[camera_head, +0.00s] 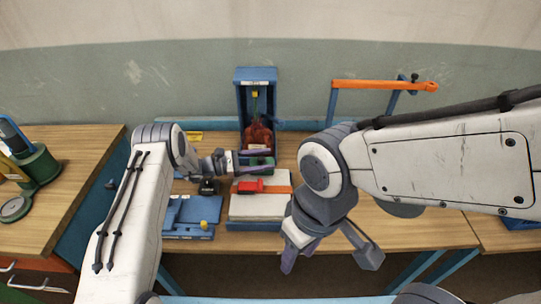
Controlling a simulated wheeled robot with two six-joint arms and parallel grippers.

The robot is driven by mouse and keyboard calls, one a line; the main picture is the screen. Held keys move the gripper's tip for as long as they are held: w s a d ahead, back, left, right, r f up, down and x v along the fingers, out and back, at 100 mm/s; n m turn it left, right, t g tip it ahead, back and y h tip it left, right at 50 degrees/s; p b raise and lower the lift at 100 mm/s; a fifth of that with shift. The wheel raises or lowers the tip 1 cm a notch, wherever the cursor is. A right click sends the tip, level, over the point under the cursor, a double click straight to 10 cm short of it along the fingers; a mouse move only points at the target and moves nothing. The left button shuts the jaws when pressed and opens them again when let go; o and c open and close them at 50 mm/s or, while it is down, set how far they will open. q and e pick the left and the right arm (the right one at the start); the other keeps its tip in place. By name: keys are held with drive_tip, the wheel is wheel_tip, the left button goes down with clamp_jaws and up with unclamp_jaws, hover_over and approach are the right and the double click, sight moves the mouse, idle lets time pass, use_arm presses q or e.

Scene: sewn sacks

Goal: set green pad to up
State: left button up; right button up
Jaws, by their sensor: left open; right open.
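A small green piece (260,161), which seems to be the green pad, shows at the foot of the tall blue holder (257,76) on the bench. My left gripper (267,160) is open, with its fingers pointing right, close around or over this green piece. I cannot tell whether they touch it, and the fingers hide part of it. I cannot make out which way the pad is set. My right gripper (329,260) is open and empty, hanging low in front of the bench edge, well away from the pad.
A dark red sack (258,136) sits in the blue holder. A red piece (250,186) lies on a pale block (258,206) with an orange strip. A blue fixture (190,215) with a yellow knob stands left. An orange bar (384,85) stands behind.

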use_arm(q)
drive_tip(key=shift+w+d, duration=0.2)
drive_tip(key=shift+d, duration=0.9)
clamp_jaws()
idle(0.7)
